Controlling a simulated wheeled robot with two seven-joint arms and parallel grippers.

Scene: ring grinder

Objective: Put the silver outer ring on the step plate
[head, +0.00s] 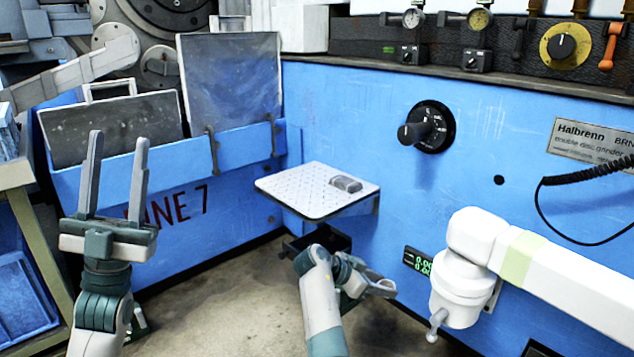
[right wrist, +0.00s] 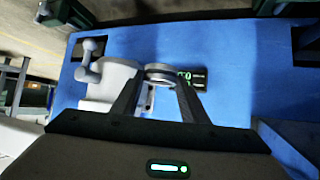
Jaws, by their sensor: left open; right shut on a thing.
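The step plate (head: 290,187) is a pale, studded shelf on the blue machine, at the middle of the head view. My right gripper (head: 376,286) is below and to the right of it, close to the blue front. In the right wrist view, my right gripper's fingers are closed on a silver ring (right wrist: 160,72), held at the fingertips. The ring is hard to make out in the head view. My left gripper (head: 117,180) is open and empty, pointing up at the left, apart from the plate.
A small grey block (head: 346,184) lies on the plate's right part. A white fixture (head: 470,262) with a ball-ended handle juts in from the right, near a small green display (head: 417,262). A black open tray (head: 318,240) is under the plate. Grey panels (head: 232,85) stand in a blue rack.

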